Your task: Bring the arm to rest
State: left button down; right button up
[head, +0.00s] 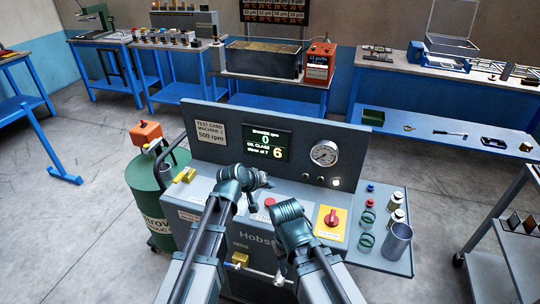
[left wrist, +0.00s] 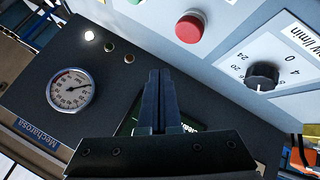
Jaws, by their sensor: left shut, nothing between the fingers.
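My left arm comes in from the left in the head view and ends over the front of the grey test machine (head: 193,156).
The panel carries a display (head: 267,144) and a gauge (head: 324,153). A red button (left wrist: 190,27) and a black dial (left wrist: 262,75) are close to my left gripper. A grey cup (head: 397,243) stands at right, a green drum (head: 150,188) at left. Blue benches line the back.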

pick_arm(q)
jog(key=s+a+f+m+g+y, duration=0.2)
jog(key=s, duration=0.6)
jog(key=s+a+f+m+g+y, duration=0.1)
jog(key=s+f+g+y, duration=0.1)
jog(key=s, duration=0.7)
jog(key=s+a+f+m+g+y, duration=0.2)
jog(key=s+g, duration=0.1)
jog(key=s, duration=0.5)
jog(key=shift+s+a+f+m+g+y, duration=0.25)
jog(key=shift+s+a+m+g+y, duration=0.05)
jog(key=shift+s+g+y, duration=0.1)
